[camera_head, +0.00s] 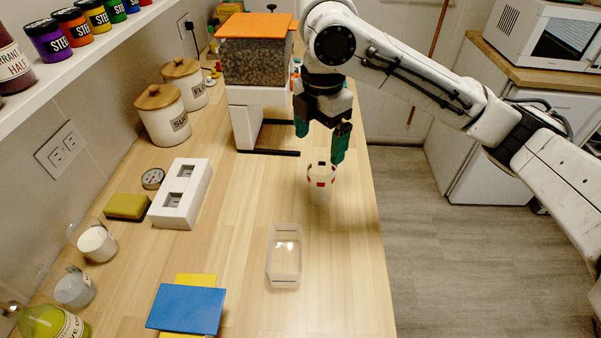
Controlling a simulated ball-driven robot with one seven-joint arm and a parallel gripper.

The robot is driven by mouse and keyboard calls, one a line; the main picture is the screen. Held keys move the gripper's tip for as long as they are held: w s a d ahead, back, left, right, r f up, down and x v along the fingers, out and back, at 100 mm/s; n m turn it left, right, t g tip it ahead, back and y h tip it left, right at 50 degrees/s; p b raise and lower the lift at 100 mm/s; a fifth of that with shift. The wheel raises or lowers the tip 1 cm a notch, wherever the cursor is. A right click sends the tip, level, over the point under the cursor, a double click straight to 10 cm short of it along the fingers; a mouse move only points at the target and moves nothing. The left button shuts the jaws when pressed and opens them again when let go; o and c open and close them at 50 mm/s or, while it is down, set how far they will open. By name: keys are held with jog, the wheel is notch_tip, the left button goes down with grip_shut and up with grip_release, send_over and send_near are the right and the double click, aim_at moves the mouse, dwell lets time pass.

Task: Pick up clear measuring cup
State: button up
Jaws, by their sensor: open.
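A clear cup with red and dark markings (320,185), which looks like the measuring cup, stands on the wooden counter (240,230) near its right edge. My gripper (321,142) hangs just above and behind the cup in the picture, with its two green fingers apart and nothing visible between them. The right fingertip appears close to the cup's rim; I cannot tell whether they touch.
A clear rectangular container (285,257) lies nearer on the counter. A bean dispenser (256,60) stands behind, left of my gripper. A white block (181,195), yellow sponge (127,206), white canisters (164,118) and blue book (186,309) are leftward. Open floor lies right.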

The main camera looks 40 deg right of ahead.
aim_at(321, 183)
jog(key=shift+s+d+f, duration=0.1)
jog(key=shift+f, duration=1.65)
jog(key=shift+s+d+f, duration=0.1)
jog(key=shift+s+f, duration=0.05)
jog(key=shift+f, duration=1.6)
jog(key=shift+s+d+f, duration=0.1)
jog(key=shift+f, duration=1.65)
jog(key=c, duration=1.1)
jog(key=shift+r, duration=0.1)
